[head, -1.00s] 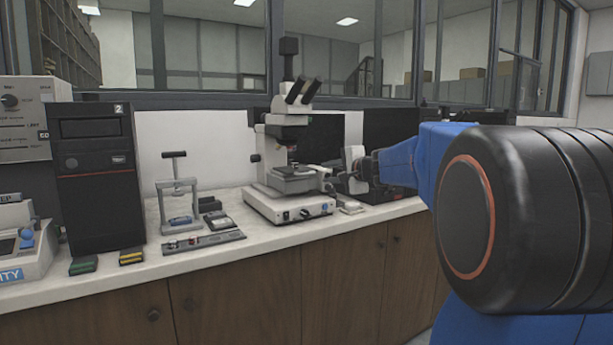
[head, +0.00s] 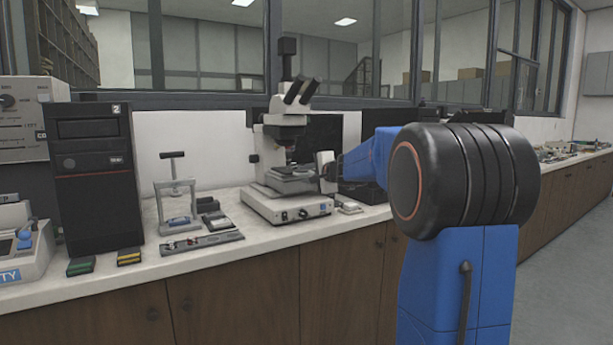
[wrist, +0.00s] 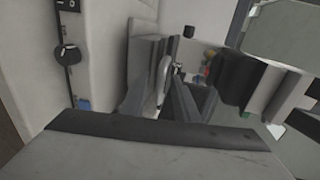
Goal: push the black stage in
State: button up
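The dark stage (head: 290,185) sits under the objectives of the white microscope (head: 285,204), above its base. My gripper (head: 327,170) is at the right side of the microscope, at about stage height and close to the stage's right edge. In the head view I cannot tell whether it touches the stage. In the wrist view, dark finger-like parts (wrist: 162,100) reach forward beside the microscope's pale body with its black knob (wrist: 67,53). Their opening is not clear, and the contact point is hidden.
A small T-handled press (head: 177,195) stands left of the microscope, with a tool tray (head: 208,240) before it. A black computer tower (head: 97,180) is further left. Counter space in front of the base is narrow.

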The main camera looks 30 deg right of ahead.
aim_at(301, 171)
jog(key=shift+c, duration=0.7)
grip_shut()
jog(key=shift+w+f, duration=0.1)
jog(key=shift+r+x, duration=0.15)
jog(key=shift+x, duration=0.8)
jog(key=shift+r+x, duration=0.15)
jog(key=shift+x, duration=0.8)
jog(key=shift+o, duration=0.7)
grip_release()
jog(key=shift+w, duration=0.1)
jog(key=shift+r, duration=0.1)
jog(key=shift+r, duration=0.1)
